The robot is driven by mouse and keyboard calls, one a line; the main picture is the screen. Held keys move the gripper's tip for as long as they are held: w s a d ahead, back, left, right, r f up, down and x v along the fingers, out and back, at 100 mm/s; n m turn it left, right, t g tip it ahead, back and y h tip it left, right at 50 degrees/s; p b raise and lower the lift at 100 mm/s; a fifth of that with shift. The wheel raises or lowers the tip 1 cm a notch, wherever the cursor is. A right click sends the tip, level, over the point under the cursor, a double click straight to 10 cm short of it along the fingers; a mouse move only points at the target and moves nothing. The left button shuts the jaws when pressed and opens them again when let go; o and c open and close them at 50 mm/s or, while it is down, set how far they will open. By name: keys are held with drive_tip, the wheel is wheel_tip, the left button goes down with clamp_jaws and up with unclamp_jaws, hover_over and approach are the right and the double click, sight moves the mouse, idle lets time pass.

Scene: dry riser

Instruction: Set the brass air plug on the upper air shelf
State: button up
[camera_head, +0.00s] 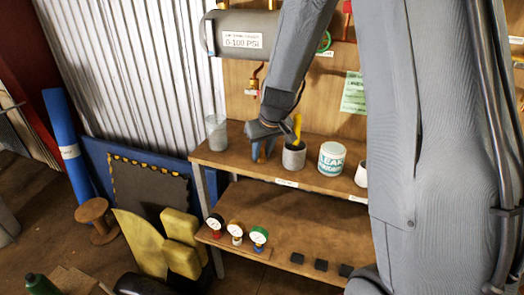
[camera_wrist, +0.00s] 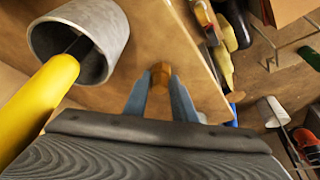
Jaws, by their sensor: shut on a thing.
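My gripper (camera_head: 262,156) is low over the left part of the upper wooden shelf (camera_head: 230,154), fingers pointing down. In the wrist view my gripper (camera_wrist: 161,82) is shut on the small brass plug (camera_wrist: 161,70), which shows as a golden-brown end between the blue-grey fingertips. The bare shelf board (camera_wrist: 135,60) lies right behind the plug. I cannot tell whether the plug touches the board. In the head view the plug is hidden by the fingers.
Close right of my gripper stands a grey cup (camera_head: 294,161) with a yellow-handled tool (camera_head: 298,128) in it. A white tub (camera_head: 331,158) is further right, a clear cup (camera_head: 216,134) to the left. The lower shelf (camera_head: 270,222) holds several gauges (camera_head: 237,233) and dark blocks (camera_head: 321,265).

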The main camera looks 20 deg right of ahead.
drive_tip(key=shift+f, duration=0.2)
drive_tip(key=o, duration=1.1)
drive_tip(key=shift+r, duration=0.15)
drive_tip(key=shift+r, duration=0.25)
drive_tip(key=a+v, duration=0.1)
drive_tip(key=v, duration=1)
drive_tip(key=s+f+g, duration=0.1)
drive_tip(key=s+f, duration=0.1)
drive_tip(key=s, duration=0.5)
drive_tip(key=s+f+m+g, duration=0.1)
drive_tip(key=s+f, duration=0.2)
drive_tip(key=s, duration=0.4)
drive_tip(key=s+f+g, duration=0.1)
drive_tip(key=s+f, duration=0.2)
drive_tip(key=s, duration=0.4)
drive_tip(key=shift+s+a+f+m+g+h, duration=0.1)
drive_tip(key=shift+a+f+m+g+h, duration=0.1)
drive_tip(key=shift+m+g+h, duration=0.15)
